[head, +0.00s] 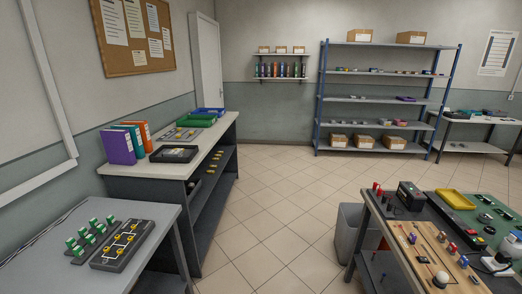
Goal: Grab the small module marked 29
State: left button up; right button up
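I cannot make out a module marked 29; no number is legible at this size. Small blocks that are too small to identify sit on the blue-framed shelving (385,98) at the back and on the workbench (352,205) at the right. Green-and-white pieces stand in a dark rack (76,258) on the near left table. Neither of my grippers is in view.
A black board with yellow parts (128,246) lies on the near left table (178,222). Behind it, a long counter (150,170) holds binders (118,147) and trays. A grey bin (348,228) stands beside the right workbench. The tiled floor (265,215) between is clear.

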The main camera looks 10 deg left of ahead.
aim_at(169, 152)
jog(key=i, duration=0.8)
jog(key=i+l+u, duration=0.25)
jog(key=i, duration=0.55)
jog(key=i+l+u, duration=0.1)
jog(key=i+u, duration=0.2)
jog(key=i, duration=0.15)
jog(key=i+l+u, duration=0.3)
jog(key=i, duration=0.15)
jog(key=k+j+z, duration=0.1)
jog(key=k+j, duration=0.25)
jog(key=i+l+u, duration=0.1)
jog(key=i+l, duration=0.2)
jog(key=i, duration=0.05)
